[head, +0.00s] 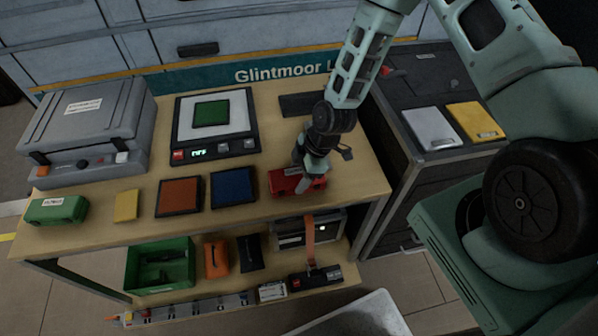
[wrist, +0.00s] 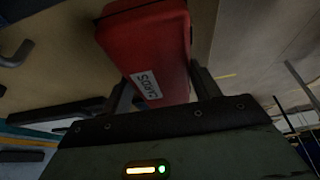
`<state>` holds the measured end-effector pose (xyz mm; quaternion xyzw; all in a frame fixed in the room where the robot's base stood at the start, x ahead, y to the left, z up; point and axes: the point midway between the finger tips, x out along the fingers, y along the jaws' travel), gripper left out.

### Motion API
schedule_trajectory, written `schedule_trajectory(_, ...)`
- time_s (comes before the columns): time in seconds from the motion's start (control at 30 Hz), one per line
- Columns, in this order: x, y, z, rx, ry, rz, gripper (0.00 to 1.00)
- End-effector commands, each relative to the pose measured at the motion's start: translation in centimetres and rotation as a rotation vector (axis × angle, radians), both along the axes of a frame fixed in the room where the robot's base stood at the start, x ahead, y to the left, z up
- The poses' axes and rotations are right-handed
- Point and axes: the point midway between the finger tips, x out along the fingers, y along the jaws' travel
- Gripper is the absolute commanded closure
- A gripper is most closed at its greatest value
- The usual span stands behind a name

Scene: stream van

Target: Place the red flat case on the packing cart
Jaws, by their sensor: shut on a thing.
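The red flat case (head: 284,182) is at the right end of the wooden workbench top (head: 330,130), near its front edge. My gripper (head: 308,180) comes down over it from behind and is shut on it. In the wrist view the red case (wrist: 148,50) sits between both fingers (wrist: 160,88), with a white label facing the camera. I cannot tell whether the case touches the bench top. No packing cart can be named for certain; a pale panel (head: 365,318) at the bottom edge is cut off.
Left of the red case lie a blue pad (head: 233,187), an orange-red pad (head: 179,197), a yellow block (head: 126,206) and a green case (head: 57,209). A scale (head: 243,145) and a grey machine (head: 85,120) stand behind. A dark cabinet (head: 425,90) adjoins right.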

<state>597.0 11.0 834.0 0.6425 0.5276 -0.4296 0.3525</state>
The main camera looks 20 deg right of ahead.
Motion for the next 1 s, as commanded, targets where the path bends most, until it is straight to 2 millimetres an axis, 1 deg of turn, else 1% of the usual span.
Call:
schedule_trajectory(0.17, 0.0, 0.0, 0.0, 0.000, -0.001, 0.000, 0.72)
schedule_trajectory(0.27, 0.0, 0.0, -0.4, 0.000, -0.001, 0.001, 0.72)
schedule_trajectory(0.3, 0.0, 0.0, -0.3, 0.000, 0.000, 0.000, 0.30)
schedule_trajectory(0.33, 0.0, 0.0, -0.2, 0.000, 0.000, 0.000, 0.22)
schedule_trajectory(0.37, 0.0, 0.0, -0.2, 0.000, 0.000, 0.000, 0.17)
schedule_trajectory(0.63, 0.0, 0.0, -0.2, 0.000, 0.000, 0.000, 0.17)
schedule_trajectory(0.77, 0.1, -0.1, 0.3, 0.000, -0.002, -0.001, 0.17)
schedule_trajectory(0.87, 0.0, -0.6, 1.3, -0.001, -0.004, -0.002, 0.17)
schedule_trajectory(1.0, -0.1, -1.6, 3.6, 0.000, -0.005, -0.002, 0.17)
